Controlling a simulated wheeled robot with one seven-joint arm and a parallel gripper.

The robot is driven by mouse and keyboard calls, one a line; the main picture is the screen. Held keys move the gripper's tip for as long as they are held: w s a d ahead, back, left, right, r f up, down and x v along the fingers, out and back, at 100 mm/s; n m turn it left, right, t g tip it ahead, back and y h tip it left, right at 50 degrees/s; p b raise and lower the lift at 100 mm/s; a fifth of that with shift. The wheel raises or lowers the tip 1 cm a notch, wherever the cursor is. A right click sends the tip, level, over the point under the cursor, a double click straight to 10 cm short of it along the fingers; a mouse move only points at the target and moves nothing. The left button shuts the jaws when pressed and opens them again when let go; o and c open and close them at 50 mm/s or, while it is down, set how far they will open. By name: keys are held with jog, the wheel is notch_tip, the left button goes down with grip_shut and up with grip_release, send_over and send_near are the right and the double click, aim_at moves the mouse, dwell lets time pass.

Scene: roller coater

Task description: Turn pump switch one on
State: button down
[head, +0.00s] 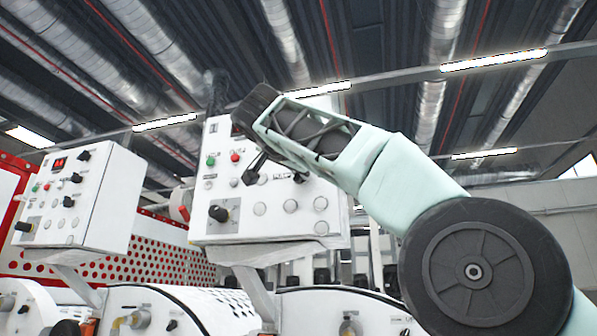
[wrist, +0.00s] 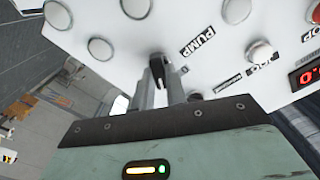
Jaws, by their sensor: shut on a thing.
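Pump switch one appears to be the small dark switch (wrist: 157,60) beside the PUMP label on a white control panel (wrist: 215,65), which is upside down in the wrist view. My gripper (wrist: 161,82) is shut on this switch, its grey fingers reaching up to the panel face. The fingers hide part of the switch, and I cannot tell its exact setting. In the head view, the same panel (head: 218,228) is at the centre.
The panel also carries round white buttons (head: 290,206), a red button (head: 236,157), a green button (head: 211,161) and a large black knob (head: 218,213). A second control box (head: 100,200) stands at left. Open space shows left in the wrist view.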

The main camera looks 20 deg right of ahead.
dwell(0.3)
jog(key=c, duration=1.4)
grip_release()
jog(key=shift+c, duration=0.2)
jog(key=b+v, duration=0.2)
jog(key=v, duration=1.5)
jog(key=shift+s+a, duration=0.15)
